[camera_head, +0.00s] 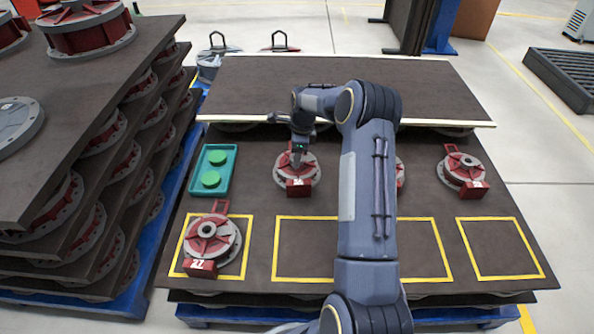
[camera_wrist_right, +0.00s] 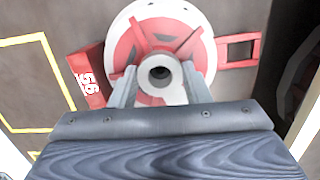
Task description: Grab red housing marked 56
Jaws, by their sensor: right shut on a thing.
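The red and grey housing (camera_head: 309,165) stands on the dark board left of my right arm. Its red tag reads 56 in the right wrist view (camera_wrist_right: 88,80), where its round base and central hub show up close. My right gripper (camera_head: 298,152) is over the housing, with its fingers on either side of the hub. In the right wrist view the gripper (camera_wrist_right: 160,82) is shut on the hub. My left gripper is not in view.
Other red housings stand at front left (camera_head: 211,240) and right (camera_head: 462,168); one is partly hidden behind my arm (camera_head: 400,172). A green tray (camera_head: 233,170) lies at left. A raised board (camera_head: 250,85) spans the back. Several yellow outlines mark the front; the right one (camera_head: 497,250) is empty.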

